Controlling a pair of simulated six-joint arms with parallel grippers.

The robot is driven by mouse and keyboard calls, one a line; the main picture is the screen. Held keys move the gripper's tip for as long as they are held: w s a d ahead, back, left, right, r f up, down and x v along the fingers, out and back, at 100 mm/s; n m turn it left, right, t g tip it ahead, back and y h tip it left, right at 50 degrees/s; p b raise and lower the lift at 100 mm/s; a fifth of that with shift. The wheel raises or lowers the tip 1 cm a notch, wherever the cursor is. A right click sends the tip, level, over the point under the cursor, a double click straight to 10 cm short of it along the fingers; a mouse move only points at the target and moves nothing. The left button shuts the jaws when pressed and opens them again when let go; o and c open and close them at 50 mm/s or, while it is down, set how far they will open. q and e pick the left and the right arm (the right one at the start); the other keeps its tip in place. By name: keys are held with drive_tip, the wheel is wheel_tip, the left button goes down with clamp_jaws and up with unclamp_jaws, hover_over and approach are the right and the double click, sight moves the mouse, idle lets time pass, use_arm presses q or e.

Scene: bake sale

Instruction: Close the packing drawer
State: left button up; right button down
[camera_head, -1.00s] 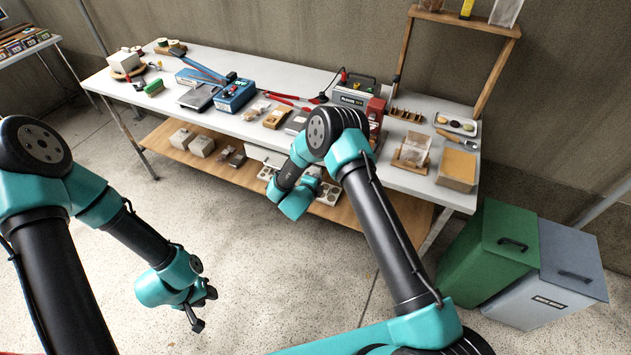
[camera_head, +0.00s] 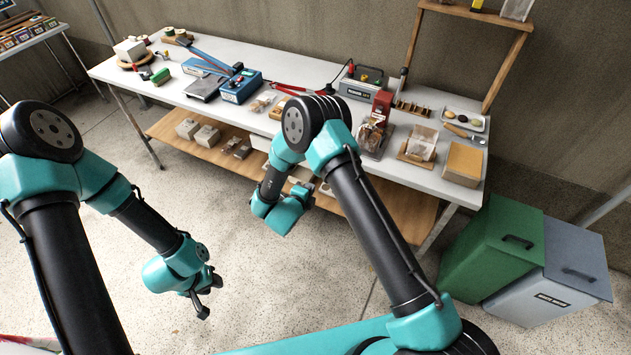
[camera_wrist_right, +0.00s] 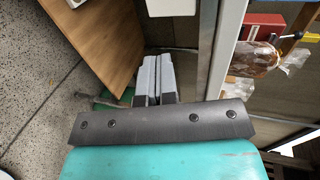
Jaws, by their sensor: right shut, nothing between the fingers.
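What looks like the white packing drawer (camera_head: 259,143) shows under the tabletop, largely hidden behind my right arm. I cannot tell how far out it stands. My right gripper (camera_head: 303,194) hangs low in front of the table, near the lower shelf, and its fingertips are mostly hidden in the head view. In the right wrist view my right gripper (camera_wrist_right: 157,62) has its grey fingers together with nothing between them. A white edge (camera_wrist_right: 170,7) lies beyond the fingertips. My left gripper (camera_head: 208,293) hangs over bare floor at the left, fingers apart and empty, away from the table.
The long table (camera_head: 165,77) carries a scale, a sealer, bags and trays. A wooden lower shelf (camera_head: 172,138) holds grey boxes (camera_head: 207,136) and tins. A green bin (camera_head: 487,250) and a grey bin (camera_head: 550,285) stand at the right. The floor in front is clear.

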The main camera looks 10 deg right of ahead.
drive_tip(key=shift+v, duration=1.55)
drive_tip(key=shift+f, duration=0.1)
drive_tip(key=s+d+f+n+g+y, duration=0.2)
drive_tip(key=s+d+n+y, duration=0.15)
drive_tip(key=n, duration=0.25)
drive_tip(key=s+d+f+n+g+y, duration=0.1)
drive_tip(key=s+d+f+n+y, duration=0.1)
drive_tip(key=d+f+n+y, duration=0.25)
drive_tip(key=s+d+r+n+g+y, duration=0.1)
drive_tip(key=s+d+n+g+y, duration=0.1)
drive_tip(key=s+n, duration=0.4)
drive_tip(key=s+d+r+n+g+y, duration=0.1)
drive_tip(key=s+n+g, duration=0.4)
drive_tip(key=s, duration=0.7)
drive_tip(key=shift+d+r+n+g+y, duration=0.35)
drive_tip(key=shift+d+n+y, duration=0.5)
drive_tip(key=shift+n, duration=0.3)
drive_tip(key=shift+w, duration=0.1)
